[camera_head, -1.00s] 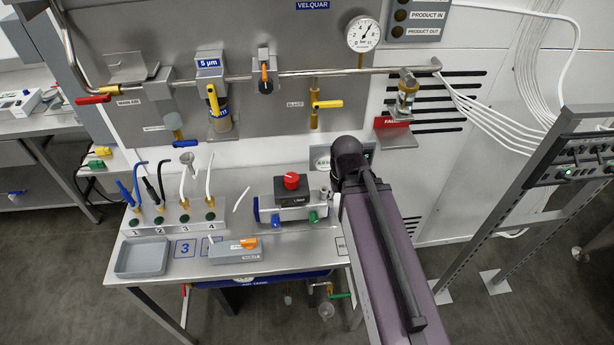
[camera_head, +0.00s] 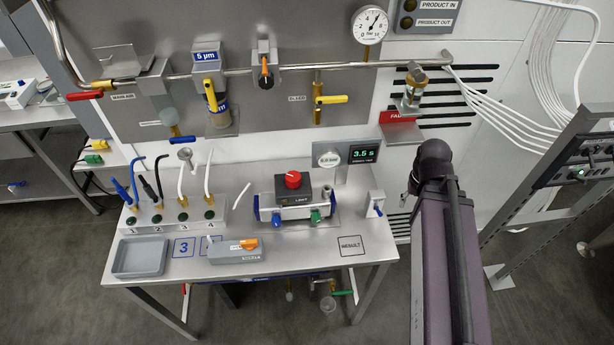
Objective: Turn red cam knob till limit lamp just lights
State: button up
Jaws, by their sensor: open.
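The red cam knob (camera_head: 293,180) sits on top of a dark box (camera_head: 296,197) with a small label on its front, on the bench. The label seems to read LIMIT. I cannot make out a lit lamp on this box; any lamp is too small to tell. My purple arm (camera_head: 450,245) stands to the right of the bench, with its black joint well to the right of the knob. My gripper is hidden behind the arm, apart from the knob.
A display (camera_head: 363,153) reading 3.5 s stands behind the box. A toggle switch (camera_head: 375,204) and a RESULT square (camera_head: 351,246) lie to its right. Several coloured tubes rise from a numbered block (camera_head: 171,218) at left. A grey tray (camera_head: 139,257) sits front left.

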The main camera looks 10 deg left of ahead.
aim_at(293, 178)
jog(key=z, duration=0.1)
jog(key=k, duration=1.3)
jog(key=u, duration=0.75)
jog(key=i, duration=1)
jog(key=z, duration=0.05)
